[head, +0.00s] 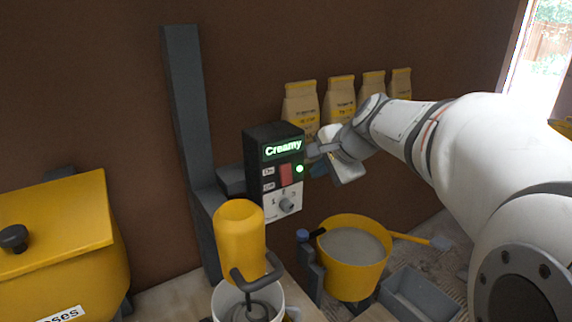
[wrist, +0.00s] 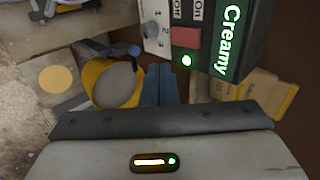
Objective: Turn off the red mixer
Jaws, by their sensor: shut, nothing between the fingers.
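The mixer (head: 240,240) shows a yellow body, not red, with a dark stirring hook over a white bucket (head: 222,300). Beside it, a black control box (head: 256,160) has a green display reading "Creamy", a red switch (head: 286,174) next to on and off labels, a lit green light (head: 299,169) and a grey knob (head: 286,204). In the wrist view the red switch (wrist: 185,37) and lit green light (wrist: 186,60) are near the fingertips. My gripper (head: 312,160) is shut and empty, just right of the box's front. Whether it touches the box cannot be told.
A yellow bucket (head: 325,267) of grey plaster stands below my gripper. Several paper bags (head: 300,108) line the wall behind. A dark post (head: 186,110) stands left of the box. A yellow lidded bin (head: 60,225) is at left, a grey tray (head: 418,291) at lower right.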

